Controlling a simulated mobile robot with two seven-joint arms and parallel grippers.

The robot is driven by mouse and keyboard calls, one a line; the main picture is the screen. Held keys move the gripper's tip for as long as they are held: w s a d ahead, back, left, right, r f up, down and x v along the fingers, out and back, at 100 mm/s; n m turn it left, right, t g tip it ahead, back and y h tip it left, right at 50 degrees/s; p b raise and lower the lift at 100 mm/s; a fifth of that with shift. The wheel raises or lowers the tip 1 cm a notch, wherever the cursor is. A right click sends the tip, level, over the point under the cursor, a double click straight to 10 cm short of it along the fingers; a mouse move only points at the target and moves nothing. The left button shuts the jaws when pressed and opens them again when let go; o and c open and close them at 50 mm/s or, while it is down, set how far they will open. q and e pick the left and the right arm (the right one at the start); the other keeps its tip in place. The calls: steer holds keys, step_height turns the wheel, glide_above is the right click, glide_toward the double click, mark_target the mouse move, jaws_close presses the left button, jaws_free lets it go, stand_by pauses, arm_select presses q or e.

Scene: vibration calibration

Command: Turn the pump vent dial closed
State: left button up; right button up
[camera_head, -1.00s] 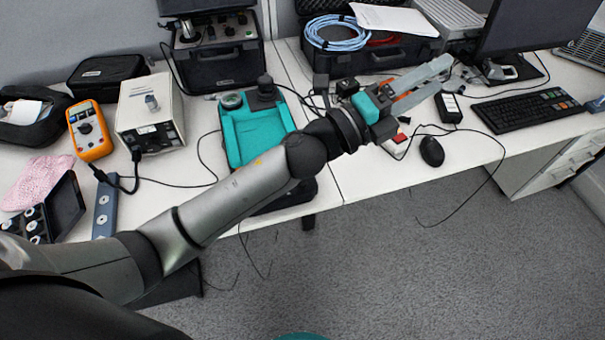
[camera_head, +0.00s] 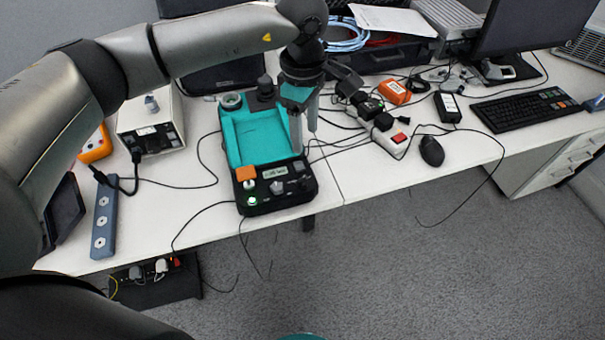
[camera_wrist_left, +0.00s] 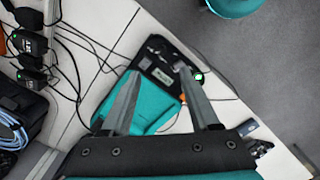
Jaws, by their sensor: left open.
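The pump (camera_head: 270,190) is a teal-topped unit with a black front control panel, standing near the front edge of the bench. Its panel carries a small display, an orange patch, a green-lit button (camera_head: 252,201) and a grey knob (camera_head: 276,188) that looks like the vent dial. The knob's setting is too small to read. My left gripper (camera_head: 305,140) is open and empty, fingers pointing down over the pump's right side, behind the panel. In the left wrist view, the open fingers (camera_wrist_left: 160,73) frame the panel (camera_wrist_left: 161,58). My right gripper is not in view.
A power strip (camera_head: 391,143) with plugs and cables lies right of the pump. A beige box (camera_head: 150,125) and a blue-grey socket strip (camera_head: 104,222) are to the left. A mouse (camera_head: 431,151) and keyboard (camera_head: 527,109) are at right. Bare bench shows left of the pump.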

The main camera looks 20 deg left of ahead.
arm_select(q)
steer(key=b, duration=0.2)
glide_toward(302, 179)
step_height(302, 179, down, 9)
steer(key=shift+d+r, duration=0.1)
steer(key=shift+d, duration=0.05)
steer(key=shift+c, duration=0.2)
jaws_close()
stand_by(0.3)
